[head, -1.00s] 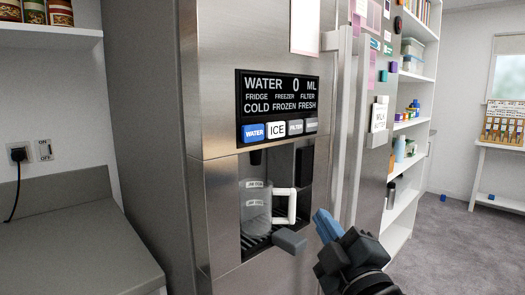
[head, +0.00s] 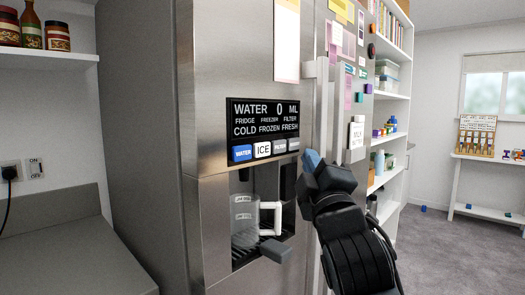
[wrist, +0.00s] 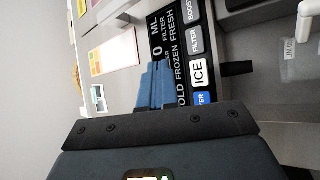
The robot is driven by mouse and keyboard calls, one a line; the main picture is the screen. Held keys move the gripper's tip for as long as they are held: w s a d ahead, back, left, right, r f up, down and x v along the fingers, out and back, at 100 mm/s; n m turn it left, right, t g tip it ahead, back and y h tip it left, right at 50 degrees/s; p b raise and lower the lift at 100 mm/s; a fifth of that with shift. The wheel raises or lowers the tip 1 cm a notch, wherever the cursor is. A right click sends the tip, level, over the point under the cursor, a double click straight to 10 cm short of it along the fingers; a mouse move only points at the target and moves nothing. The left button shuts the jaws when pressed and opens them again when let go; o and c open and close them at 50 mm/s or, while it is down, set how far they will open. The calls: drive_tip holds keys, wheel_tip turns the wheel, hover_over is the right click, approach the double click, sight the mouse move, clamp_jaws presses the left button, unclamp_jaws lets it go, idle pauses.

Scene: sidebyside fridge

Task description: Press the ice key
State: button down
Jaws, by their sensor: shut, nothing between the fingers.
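The white ICE key (head: 263,149) sits in the key row below the black display (head: 264,119) on the fridge front, between the blue WATER key (head: 242,153) and the grey FILTER key (head: 280,147). The ICE key also shows in the wrist view (wrist: 199,73), with black lettering. My gripper (head: 312,160) is shut and empty, with blue fingertips. In the head view it is to the right of the key row, at about key height. In the wrist view the fingertips (wrist: 154,84) overlap the display's edge, apart from the ICE key in the picture.
Below the keys, a clear jug with a white handle (head: 266,218) stands in the dispenser recess. A grey lever or block (head: 275,250) sticks out at the recess front. Tall fridge handles (head: 322,120) stand out close to my gripper. A counter (head: 75,250) is at the left.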

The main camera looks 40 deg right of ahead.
drive_tip(key=b, duration=0.3)
approach(269, 144)
drive_tip(key=w+d+r, duration=0.1)
drive_tip(key=d+r, duration=0.1)
drive_tip(key=d, duration=0.1)
drive_tip(key=shift+w+r, duration=0.25)
drive_tip(key=shift+w, duration=0.55)
drive_tip(key=shift+w, duration=0.2)
idle(1.1)
drive_tip(key=shift+w, duration=0.2)
drive_tip(key=shift+w, duration=0.4)
idle(0.8)
drive_tip(key=shift+s, duration=0.1)
drive_tip(key=shift+s+p, duration=0.4)
drive_tip(key=shift+s, duration=0.3)
drive_tip(key=shift+s+d+p, duration=0.15)
drive_tip(key=shift+s+p, duration=0.9)
drive_tip(key=shift+s, duration=1.5)
